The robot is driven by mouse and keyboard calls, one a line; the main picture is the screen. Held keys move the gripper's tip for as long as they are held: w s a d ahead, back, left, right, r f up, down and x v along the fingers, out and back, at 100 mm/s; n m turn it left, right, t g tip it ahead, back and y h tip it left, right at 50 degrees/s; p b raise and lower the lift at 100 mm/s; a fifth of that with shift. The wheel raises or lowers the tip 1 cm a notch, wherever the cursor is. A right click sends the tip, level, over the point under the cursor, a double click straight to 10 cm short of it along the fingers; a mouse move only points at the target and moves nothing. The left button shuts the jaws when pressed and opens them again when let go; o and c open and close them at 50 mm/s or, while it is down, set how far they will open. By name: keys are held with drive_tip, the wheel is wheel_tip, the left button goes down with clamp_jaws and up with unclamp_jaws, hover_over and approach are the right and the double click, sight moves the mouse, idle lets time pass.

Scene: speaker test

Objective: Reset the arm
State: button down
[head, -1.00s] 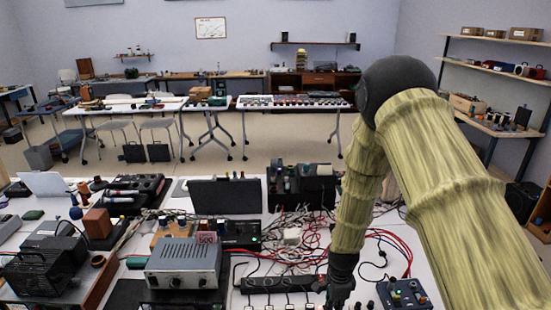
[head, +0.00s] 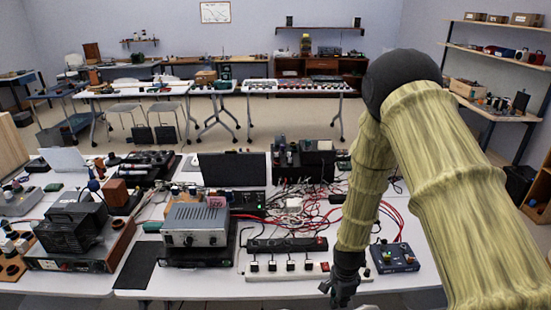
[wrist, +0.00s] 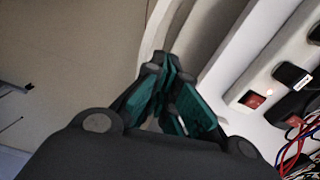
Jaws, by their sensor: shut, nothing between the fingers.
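My arm (head: 430,150) comes in from the right in the head view, with a pale yellow ribbed cover and a black elbow. My gripper (head: 341,296) hangs at its end, pointing down at the front edge of the white table (head: 190,282). In the wrist view my gripper (wrist: 170,95) has its dark fingers with green pads together, with nothing held. The table edge and a white power strip (wrist: 262,95) lie just to its right there.
The power strip (head: 287,270) and a blue box with knobs (head: 394,258) flank my gripper. A grey metal instrument (head: 194,226), a black panel (head: 232,168) and tangled red cables (head: 300,197) crowd the table. Floor shows left of my gripper in the wrist view.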

drive_tip(key=s+d+f+n, duration=0.1)
drive_tip(key=s+f+n, duration=0.3)
drive_tip(key=s, duration=0.7)
drive_tip(key=s+d+f+n, duration=0.1)
drive_tip(key=s+f+n, duration=0.1)
drive_tip(key=s+n, duration=0.65)
drive_tip(key=s+d+f+n, duration=0.1)
drive_tip(key=s+f+n, duration=0.2)
drive_tip(key=s, duration=1.1)
wheel_tip(320, 180, down, 7)
drive_tip(key=b, duration=0.7)
drive_tip(key=shift+f, duration=0.15)
drive_tip(key=shift+s+a, duration=0.1)
drive_tip(key=shift+a, duration=0.05)
